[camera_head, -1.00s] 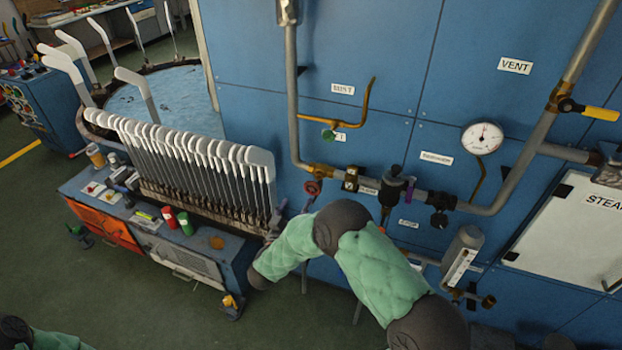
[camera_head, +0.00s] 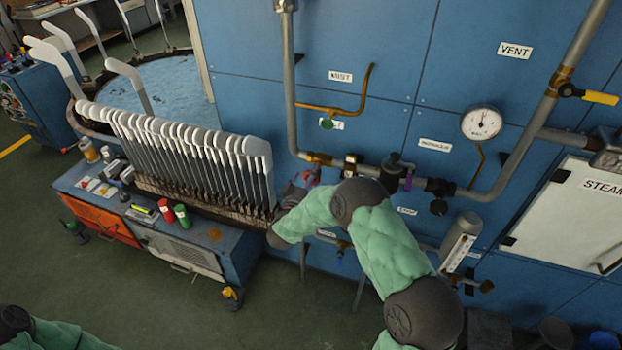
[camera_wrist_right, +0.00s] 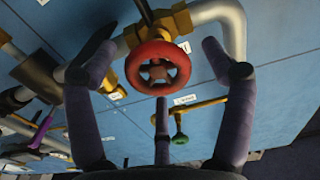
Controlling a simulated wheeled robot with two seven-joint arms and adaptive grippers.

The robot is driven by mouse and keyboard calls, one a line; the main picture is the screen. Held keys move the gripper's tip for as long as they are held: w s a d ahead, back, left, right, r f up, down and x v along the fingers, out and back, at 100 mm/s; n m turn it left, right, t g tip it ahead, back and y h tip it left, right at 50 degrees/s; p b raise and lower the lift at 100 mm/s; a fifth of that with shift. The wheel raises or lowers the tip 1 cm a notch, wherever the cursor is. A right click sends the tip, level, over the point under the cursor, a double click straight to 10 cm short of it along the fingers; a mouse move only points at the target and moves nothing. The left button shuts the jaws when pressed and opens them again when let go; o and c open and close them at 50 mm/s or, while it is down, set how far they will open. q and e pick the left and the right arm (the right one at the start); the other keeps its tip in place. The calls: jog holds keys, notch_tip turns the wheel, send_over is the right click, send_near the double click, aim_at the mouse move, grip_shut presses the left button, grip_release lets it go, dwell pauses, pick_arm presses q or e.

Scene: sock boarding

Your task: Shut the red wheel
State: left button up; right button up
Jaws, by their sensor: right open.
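The red wheel (camera_wrist_right: 158,68) is a small round handwheel with spokes on a brass valve, seen ahead of my right gripper in the right wrist view. In the head view the wheel (camera_head: 311,177) shows only in part, at the lower end of the vertical pipe. My right gripper (camera_wrist_right: 155,62) is open, with fingers spread to the left and right of the wheel and a third finger below it. No finger visibly touches the wheel. In the head view my right forearm partly hides this area. My left gripper is not in view; only part of my left arm shows bottom left.
A small green wheel (camera_wrist_right: 180,139) sits below right of the red one. A rack of white sock boards (camera_head: 180,135) stands left of my right arm. Grey pipes (camera_head: 291,90), a gauge (camera_head: 481,123) and a yellow-handled valve (camera_head: 598,97) are on the blue wall.

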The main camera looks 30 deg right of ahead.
jog(key=shift+w+d, duration=0.35)
jog(key=shift+d, duration=0.1)
